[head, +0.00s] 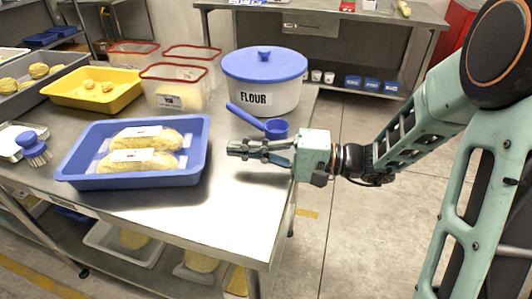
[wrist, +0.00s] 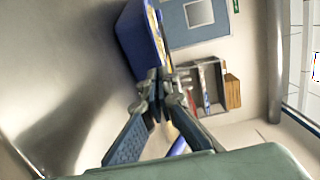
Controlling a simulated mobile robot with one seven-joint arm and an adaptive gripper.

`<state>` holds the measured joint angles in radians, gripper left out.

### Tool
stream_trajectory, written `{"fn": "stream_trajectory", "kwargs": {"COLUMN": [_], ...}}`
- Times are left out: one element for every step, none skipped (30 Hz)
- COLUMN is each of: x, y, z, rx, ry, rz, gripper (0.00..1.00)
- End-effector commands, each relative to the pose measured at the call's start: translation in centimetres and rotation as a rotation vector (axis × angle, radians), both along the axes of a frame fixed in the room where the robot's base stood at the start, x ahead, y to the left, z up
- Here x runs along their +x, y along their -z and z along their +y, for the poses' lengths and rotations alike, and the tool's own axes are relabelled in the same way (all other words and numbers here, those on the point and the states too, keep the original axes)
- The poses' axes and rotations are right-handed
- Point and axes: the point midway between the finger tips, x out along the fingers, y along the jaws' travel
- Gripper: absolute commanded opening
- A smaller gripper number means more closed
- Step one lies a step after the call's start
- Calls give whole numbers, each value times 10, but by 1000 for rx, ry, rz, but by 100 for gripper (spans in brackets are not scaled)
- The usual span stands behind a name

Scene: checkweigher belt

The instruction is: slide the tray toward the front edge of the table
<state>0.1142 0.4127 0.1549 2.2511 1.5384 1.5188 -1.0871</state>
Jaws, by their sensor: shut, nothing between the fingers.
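The blue tray (head: 77,165) lies on the steel table (head: 225,215) in the head view, close to the table's near edge. It holds two wrapped, labelled loaf-like packs (head: 135,160). My gripper (head: 232,147) is low over the table to the right of the tray, pointing left at its right side, with a small gap in the picture. Its fingers are shut and empty. In the wrist view the fingertips (wrist: 156,84) show in front of the blue tray (wrist: 138,40); whether they touch it is unclear there.
A yellow tray (head: 62,92), red-rimmed bins (head: 175,75) and a blue brush (head: 33,148) sit behind and left of the tray. The tabletop in front of my gripper is clear.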

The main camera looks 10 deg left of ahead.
Motion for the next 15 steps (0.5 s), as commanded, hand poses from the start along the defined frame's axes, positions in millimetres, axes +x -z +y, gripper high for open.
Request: {"fn": "stream_trajectory", "kwargs": {"x": [-8,-11,-16,-18,-20,-23,-25,-26,-27,-28,-29,-29,-29,-29,-29], "y": [1,1,1,1,1,1,0,0,0,0,0,0,0,0,0], "z": [7,10,13,16,18,21,22,23,25,25,26,26,26,26,26], "rx": [0,-1,-2,-2,-1,-1,-1,-1,-1,-1,-1,-1,-1,-1,-1], "ry": [-3,-2,-2,-2,-1,-1,-1,-1,-1,0,0,0,0,0,0], "rz": [0,0,0,-1,-1,-1,-1,-2,-1,-1,-1,-1,0,0,0], "gripper": [0,0,0,0,0,0,0,0,0,0,0,0,0,0,0]}}
